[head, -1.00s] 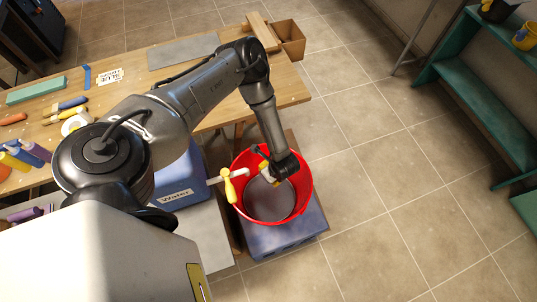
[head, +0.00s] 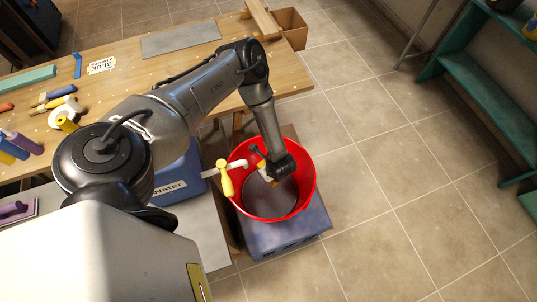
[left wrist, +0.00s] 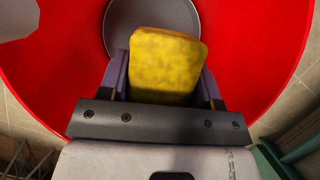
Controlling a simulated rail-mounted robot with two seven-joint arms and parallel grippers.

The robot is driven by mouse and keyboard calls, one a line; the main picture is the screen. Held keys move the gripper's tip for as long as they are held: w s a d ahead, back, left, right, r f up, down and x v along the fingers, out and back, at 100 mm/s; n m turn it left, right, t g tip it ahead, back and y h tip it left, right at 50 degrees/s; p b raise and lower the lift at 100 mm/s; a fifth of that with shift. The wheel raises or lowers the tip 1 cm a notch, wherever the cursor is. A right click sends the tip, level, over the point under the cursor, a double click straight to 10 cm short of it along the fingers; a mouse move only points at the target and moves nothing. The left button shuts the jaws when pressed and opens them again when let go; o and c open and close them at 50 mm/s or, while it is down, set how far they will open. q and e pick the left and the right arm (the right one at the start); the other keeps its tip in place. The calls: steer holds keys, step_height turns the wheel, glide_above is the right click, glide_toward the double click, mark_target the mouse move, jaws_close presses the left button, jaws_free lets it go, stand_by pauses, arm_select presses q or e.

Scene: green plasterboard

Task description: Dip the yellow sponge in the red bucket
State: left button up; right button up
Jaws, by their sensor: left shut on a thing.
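The red bucket (head: 302,204) stands on a blue box beside the workbench. My left gripper (head: 268,174) reaches down inside the bucket's rim, near its far side. In the left wrist view the yellow sponge (left wrist: 167,65) is held between the fingers of my left gripper (left wrist: 160,85), with the bucket's red wall (left wrist: 60,60) around it and the grey round bottom (left wrist: 150,14) beyond. In the head view the sponge is mostly hidden by the gripper. I cannot tell whether the sponge touches anything in the bucket. My right gripper is not in view.
The wooden workbench (head: 205,95) holds tools, tape and bottles. Green shelving (head: 480,90) stands at right. The tiled floor between is clear.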

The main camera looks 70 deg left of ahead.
arm_select(q)
step_height(320, 180, down, 23)
steer(key=b, duration=1.5)
steer(key=shift+r+b, duration=0.1)
steer(key=shift+b, duration=0.25)
steer(key=shift+f+b, duration=0.95)
steer(key=shift+f, duration=0.3)
